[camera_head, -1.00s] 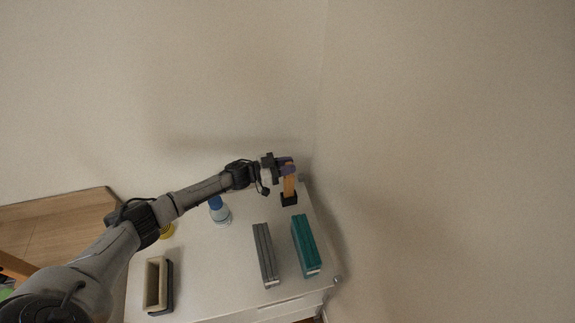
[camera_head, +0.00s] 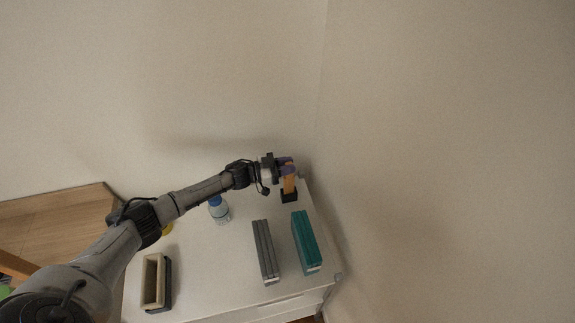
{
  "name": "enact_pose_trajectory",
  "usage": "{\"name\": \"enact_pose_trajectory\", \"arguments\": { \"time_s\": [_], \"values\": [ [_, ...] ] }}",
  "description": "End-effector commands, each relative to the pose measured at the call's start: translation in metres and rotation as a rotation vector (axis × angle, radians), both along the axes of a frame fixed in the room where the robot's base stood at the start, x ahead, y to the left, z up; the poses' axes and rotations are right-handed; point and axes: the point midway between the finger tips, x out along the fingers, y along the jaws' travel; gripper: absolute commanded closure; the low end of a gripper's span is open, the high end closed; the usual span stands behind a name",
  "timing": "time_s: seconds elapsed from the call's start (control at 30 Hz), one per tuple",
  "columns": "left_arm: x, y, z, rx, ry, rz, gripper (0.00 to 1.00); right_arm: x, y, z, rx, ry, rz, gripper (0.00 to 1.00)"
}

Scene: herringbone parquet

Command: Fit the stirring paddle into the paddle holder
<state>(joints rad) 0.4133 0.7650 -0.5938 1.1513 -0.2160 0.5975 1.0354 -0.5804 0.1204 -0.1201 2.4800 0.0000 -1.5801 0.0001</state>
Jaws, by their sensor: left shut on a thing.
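The stirring paddle (camera_head: 289,184) is orange-tan and stands roughly upright at the back right of the white table. My left gripper (camera_head: 288,168) is shut on its upper end. The small black block under the paddle (camera_head: 289,197) looks like the paddle holder. The paddle's lower end meets the black block in the picture, but I cannot tell how deep it sits in it. My right gripper is not in view.
A teal box-like item (camera_head: 306,242) and a grey one (camera_head: 265,250) stand on the white table (camera_head: 215,275). A blue-capped bottle (camera_head: 219,210) is below my left forearm. A beige open container (camera_head: 153,281) is at front left. Walls close off the back and right.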

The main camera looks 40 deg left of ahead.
Motion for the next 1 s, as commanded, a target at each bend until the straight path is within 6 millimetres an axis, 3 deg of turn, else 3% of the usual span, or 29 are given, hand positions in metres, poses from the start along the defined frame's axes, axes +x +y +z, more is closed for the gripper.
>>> {"name": "enact_pose_trajectory", "arguments": {
  "time_s": [0.43, 0.47, 0.7, 0.77, 1.0],
  "values": [
    [0.0001, 0.0, -0.0114, 0.0, 0.0, 0.0, 1.0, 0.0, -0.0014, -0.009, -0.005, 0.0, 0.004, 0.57],
    [0.0001, 0.0, -0.0101, -0.001, -0.001, 0.0, 0.74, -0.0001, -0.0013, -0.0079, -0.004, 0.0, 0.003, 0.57],
    [0.0001, 0.0, -0.01, 0.0, 0.0, 0.0, 0.52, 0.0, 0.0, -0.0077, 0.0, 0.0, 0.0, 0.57],
    [0.0, -0.0001, -0.01, 0.0, 0.0, 0.0, 0.48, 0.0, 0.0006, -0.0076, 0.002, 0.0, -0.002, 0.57],
    [-0.0011, 0.0007, -0.0105, 0.0, 0.001, 0.0, 0.48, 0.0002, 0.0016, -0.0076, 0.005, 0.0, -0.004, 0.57]
  ]
}}
